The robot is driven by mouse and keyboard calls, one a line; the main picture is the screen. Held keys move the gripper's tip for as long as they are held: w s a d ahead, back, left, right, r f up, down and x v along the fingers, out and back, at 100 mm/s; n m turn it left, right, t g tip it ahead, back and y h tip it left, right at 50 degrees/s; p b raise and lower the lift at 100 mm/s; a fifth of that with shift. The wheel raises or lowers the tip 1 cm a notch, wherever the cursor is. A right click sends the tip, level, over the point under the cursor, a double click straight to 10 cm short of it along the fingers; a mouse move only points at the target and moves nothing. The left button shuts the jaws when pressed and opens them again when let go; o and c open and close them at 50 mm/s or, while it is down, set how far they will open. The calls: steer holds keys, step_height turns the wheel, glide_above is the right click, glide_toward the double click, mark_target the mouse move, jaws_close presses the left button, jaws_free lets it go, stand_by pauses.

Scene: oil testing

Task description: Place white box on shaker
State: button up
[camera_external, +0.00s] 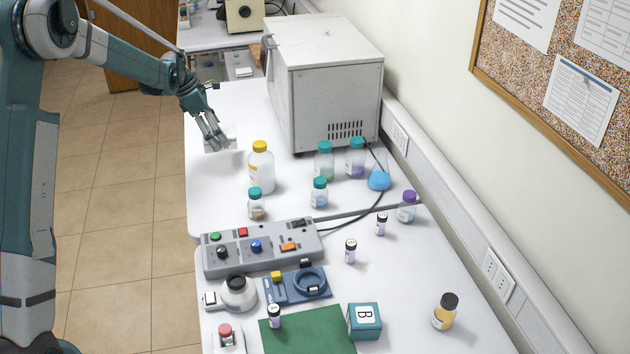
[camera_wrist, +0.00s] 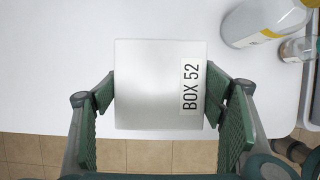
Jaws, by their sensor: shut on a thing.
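The white box (camera_wrist: 150,85), labelled "BOX 52", fills the middle of the wrist view over the white table. My gripper (camera_wrist: 160,92) is shut on it, with one green finger at its left side and one at its right. In the external view my gripper (camera_external: 217,143) is at the table's far left edge, with the white box (camera_external: 222,145) at its fingertips, partly hidden by them. I cannot tell whether it is lifted. No device is clearly marked as the shaker. A grey unit with coloured buttons (camera_external: 265,262) and a blue device with a ring (camera_external: 310,281) stand in front.
The front right table is mostly clear.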

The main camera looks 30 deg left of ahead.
steer(key=shift+f, duration=2.4)
steer(key=shift+f, duration=1.85)
steer(key=shift+f, duration=0.2)
steer(key=o, duration=1)
steer(key=shift+o, duration=0.2)
steer(key=shift+r, duration=0.15)
steer(key=v, duration=1.2)
